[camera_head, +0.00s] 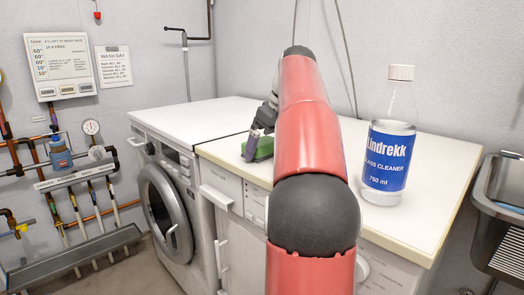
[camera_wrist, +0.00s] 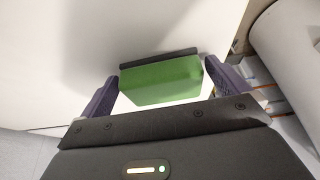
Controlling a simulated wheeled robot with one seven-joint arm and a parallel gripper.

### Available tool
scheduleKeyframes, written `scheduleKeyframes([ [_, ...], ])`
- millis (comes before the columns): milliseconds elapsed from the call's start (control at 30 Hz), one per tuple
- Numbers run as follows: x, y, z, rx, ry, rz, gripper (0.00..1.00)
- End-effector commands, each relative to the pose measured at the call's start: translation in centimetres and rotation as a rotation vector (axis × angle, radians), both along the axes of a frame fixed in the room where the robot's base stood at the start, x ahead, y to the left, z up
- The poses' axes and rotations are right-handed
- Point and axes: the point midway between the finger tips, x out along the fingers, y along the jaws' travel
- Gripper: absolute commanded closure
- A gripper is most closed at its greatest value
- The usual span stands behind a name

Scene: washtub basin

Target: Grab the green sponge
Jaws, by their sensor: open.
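The green sponge (camera_head: 264,148) lies on the white worktop, left of my red arm in the head view. It is a green block with a dark layer along one side. In the wrist view the sponge (camera_wrist: 162,82) sits between my two purple fingers. My gripper (camera_wrist: 165,88) is open, with a finger on either side of the sponge. The left finger looks close to the sponge's left end, and the right finger close to its right end; I cannot tell whether either touches. In the head view my gripper (camera_head: 254,145) is partly hidden behind my arm.
A clear bottle of glass cleaner (camera_head: 388,150) with a blue label stands on the worktop (camera_head: 420,215) right of my arm. A front-loading washing machine (camera_head: 170,205) stands at the left. A grey basin (camera_head: 500,215) is at the far right. Pipes run along the left wall.

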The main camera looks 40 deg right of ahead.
Motion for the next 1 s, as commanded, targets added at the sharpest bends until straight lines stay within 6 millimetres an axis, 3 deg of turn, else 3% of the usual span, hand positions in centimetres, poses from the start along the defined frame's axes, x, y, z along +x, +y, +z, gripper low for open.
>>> scheduleKeyframes([
  [100, 0.0, 0.0, 0.1, 0.000, 0.000, 0.000, 0.03],
  [367, 0.0, 0.0, 0.1, 0.000, 0.000, 0.000, 0.36],
  [767, 0.0, 0.0, 1.2, -0.002, -0.002, 0.000, 0.36],
  [867, 0.1, 0.0, 2.7, -0.002, -0.003, 0.001, 0.36],
  [1000, 0.1, -0.1, 6.2, -0.002, -0.003, 0.001, 0.36],
])
